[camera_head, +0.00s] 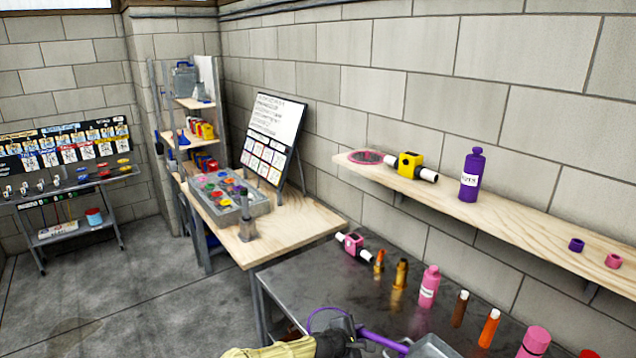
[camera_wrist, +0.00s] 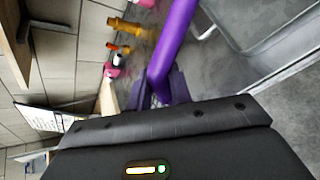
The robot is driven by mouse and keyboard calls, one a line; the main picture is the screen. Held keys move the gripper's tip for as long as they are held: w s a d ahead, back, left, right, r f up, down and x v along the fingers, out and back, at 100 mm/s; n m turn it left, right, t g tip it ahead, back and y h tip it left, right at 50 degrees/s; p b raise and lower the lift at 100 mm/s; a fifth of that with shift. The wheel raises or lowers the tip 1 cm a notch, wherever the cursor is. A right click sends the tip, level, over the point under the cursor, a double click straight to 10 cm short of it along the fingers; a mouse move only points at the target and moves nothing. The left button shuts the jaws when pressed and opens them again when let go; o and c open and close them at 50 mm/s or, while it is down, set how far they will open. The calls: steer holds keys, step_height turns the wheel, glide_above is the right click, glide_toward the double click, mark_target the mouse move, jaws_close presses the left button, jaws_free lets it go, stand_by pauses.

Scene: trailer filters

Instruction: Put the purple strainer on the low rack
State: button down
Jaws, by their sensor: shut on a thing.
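The purple strainer shows as a thin purple ring (camera_head: 325,320) and a purple handle (camera_head: 380,339) at the bottom of the head view, over the dark table. My gripper (camera_head: 347,333) is shut on its handle between these parts. In the wrist view the purple handle (camera_wrist: 173,45) runs up from between the fingers of my gripper (camera_wrist: 160,88). The strainer's mesh cannot be made out. A metal rack (camera_head: 75,182) with a tilted upper shelf and a lower shelf stands at the far left; I cannot tell for sure that it is the low rack.
The dark table (camera_head: 330,285) carries pink, brown and orange bottles and a grey tray (camera_head: 432,346). A wooden wall shelf (camera_head: 520,218) holds a purple bottle (camera_head: 470,178) and a pink round strainer (camera_head: 366,156). A wooden table (camera_head: 300,230) stands beyond. The floor at left is clear.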

steer(key=shift+s+a+r+n+t+y+p, duration=0.2)
steer(key=shift+s+n+t+y+p, duration=0.3)
steer(key=shift+n, duration=0.2)
steer(key=shift+s+r+n+t+y+p, duration=0.1)
steer(key=shift+s+n+t+y+p, duration=0.25)
steer(key=shift+n+y+p, duration=0.3)
steer(key=s+d+r+n+t+y+p, duration=0.1)
steer(key=s+d+r+n+y+p, duration=0.2)
steer(key=s+d+n+y+p, duration=0.2)
steer(key=shift+s+d+r, duration=0.3)
steer(key=shift+s+d, duration=0.05)
steer(key=shift+s, duration=0.4)
steer(key=shift+f, duration=0.1)
steer(key=s+f+b, duration=0.4)
steer(key=f, duration=0.6)
steer(key=shift+s+f, duration=0.15)
